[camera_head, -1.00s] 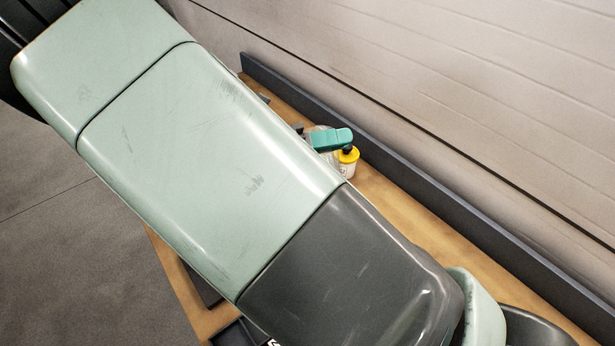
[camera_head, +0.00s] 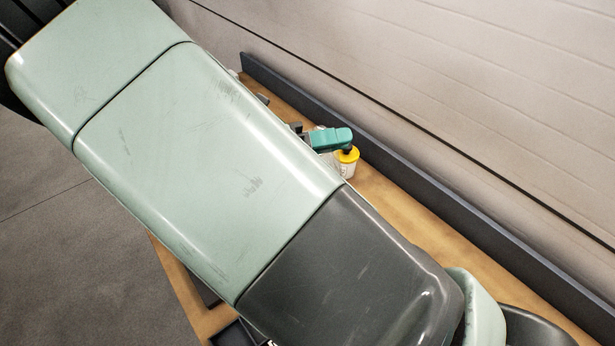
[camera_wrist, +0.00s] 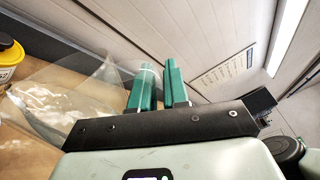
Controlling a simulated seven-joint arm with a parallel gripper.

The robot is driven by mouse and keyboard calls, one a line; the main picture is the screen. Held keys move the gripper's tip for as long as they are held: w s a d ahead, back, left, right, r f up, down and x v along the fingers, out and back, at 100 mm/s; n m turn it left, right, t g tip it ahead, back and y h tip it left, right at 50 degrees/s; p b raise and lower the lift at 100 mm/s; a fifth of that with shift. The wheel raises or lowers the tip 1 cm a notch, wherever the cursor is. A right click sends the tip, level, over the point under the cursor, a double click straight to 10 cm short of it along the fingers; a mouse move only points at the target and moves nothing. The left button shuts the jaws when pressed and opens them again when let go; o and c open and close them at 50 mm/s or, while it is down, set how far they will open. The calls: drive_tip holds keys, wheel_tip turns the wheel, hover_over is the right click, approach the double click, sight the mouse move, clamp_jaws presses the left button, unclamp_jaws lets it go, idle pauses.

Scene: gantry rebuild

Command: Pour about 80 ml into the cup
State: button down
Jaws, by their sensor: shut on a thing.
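My gripper (camera_wrist: 158,88) shows its two teal fingers in the wrist view, shut on part of a clear vessel (camera_wrist: 62,92). The vessel's see-through body spreads to the left of the fingers and looks tilted in this view. Its contents are hard to make out. In the head view the teal fingers (camera_head: 330,139) show just past my arm, with only a little of the vessel visible beside them. I cannot pick out a separate cup; my arm hides much of the table.
A white container with a yellow lid (camera_head: 347,163) stands on the wooden table (camera_head: 395,210), close to the fingers; it also shows at the wrist view's left edge (camera_wrist: 8,60). A dark raised edge (camera_head: 430,170) runs along the table's wall side. Dark trays (camera_head: 238,334) lie partly under my arm.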

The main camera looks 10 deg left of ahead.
sight(339, 164)
drive_tip(key=shift+w+a+f+n, duration=0.15)
drive_tip(key=shift+w+n, duration=0.25)
drive_tip(key=shift+n, duration=0.2)
idle(1.0)
drive_tip(key=s+m, duration=0.1)
drive_tip(key=s+d+f+m, duration=0.1)
drive_tip(key=shift+s+m, duration=0.1)
drive_tip(key=shift+m, duration=0.3)
drive_tip(key=shift+s+d+f+m, duration=0.15)
drive_tip(key=shift+s+m, duration=0.45)
drive_tip(key=shift+m, duration=0.5)
drive_tip(key=shift+s+f+m, duration=0.2)
drive_tip(key=shift+f+m, duration=0.25)
drive_tip(key=shift+m, duration=0.05)
drive_tip(key=shift+d+f, duration=0.1)
idle(0.3)
